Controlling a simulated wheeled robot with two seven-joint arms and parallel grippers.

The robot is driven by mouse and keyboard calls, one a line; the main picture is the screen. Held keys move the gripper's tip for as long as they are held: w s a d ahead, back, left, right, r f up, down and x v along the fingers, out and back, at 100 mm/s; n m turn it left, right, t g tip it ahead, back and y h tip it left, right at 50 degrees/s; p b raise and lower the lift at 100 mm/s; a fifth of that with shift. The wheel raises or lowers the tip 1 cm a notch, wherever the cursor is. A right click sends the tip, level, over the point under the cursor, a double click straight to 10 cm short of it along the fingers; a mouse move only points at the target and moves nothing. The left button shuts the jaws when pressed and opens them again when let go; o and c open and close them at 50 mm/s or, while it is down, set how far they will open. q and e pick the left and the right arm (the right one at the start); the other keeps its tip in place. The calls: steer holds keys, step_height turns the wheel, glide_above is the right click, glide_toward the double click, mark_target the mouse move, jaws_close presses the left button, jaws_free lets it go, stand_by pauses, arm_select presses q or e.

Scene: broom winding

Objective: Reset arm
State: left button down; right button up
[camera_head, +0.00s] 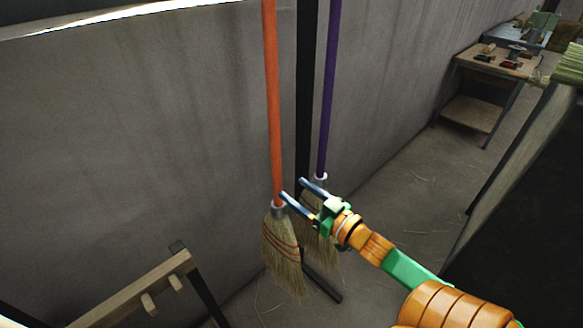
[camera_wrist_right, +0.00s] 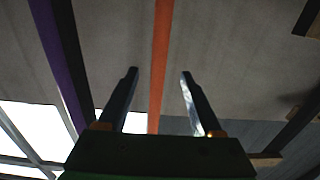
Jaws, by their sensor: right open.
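My right gripper (camera_head: 293,190) reaches in from the lower right of the head view, with its two fingers spread apart near the two brooms. An orange-handled broom (camera_head: 273,110) stands upright against the grey wall, its straw head low down. A purple-handled broom (camera_head: 328,90) stands to its right, its head partly hidden behind my gripper. In the right wrist view, the open fingers (camera_wrist_right: 157,95) show the orange handle (camera_wrist_right: 160,60) in the gap between them, with no finger visibly touching it. The purple handle (camera_wrist_right: 55,60) is left of the fingers. My left gripper is not seen.
A black post (camera_head: 304,80) stands between the brooms. A wooden rack with pegs (camera_head: 140,290) is at the lower left. A workbench (camera_head: 475,110) with tools stands at the back right. A dark panel (camera_head: 520,200) is on the right; floor between is open.

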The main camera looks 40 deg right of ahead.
steer(key=s+f+m+g+h, duration=0.15)
steer(key=s+f+g, duration=0.4)
steer(key=f, duration=0.95)
steer(key=s+f+g+h, duration=0.2)
steer(key=s+f+g, duration=0.35)
steer(key=f, duration=0.85)
steer(key=s+a+f+n+g, duration=0.1)
steer(key=s+a+f+g, duration=0.1)
steer(key=s+a+f, duration=0.2)
steer(key=s+a+f+n+g+y, duration=0.1)
steer(key=s+a+f, duration=0.3)
steer(key=s, duration=0.6)
steer(key=s+a+f+n+g+y, duration=0.1)
steer(key=s+a+f+g, duration=0.2)
steer(key=s+a+f, duration=0.2)
steer(key=shift+s, duration=1.25)
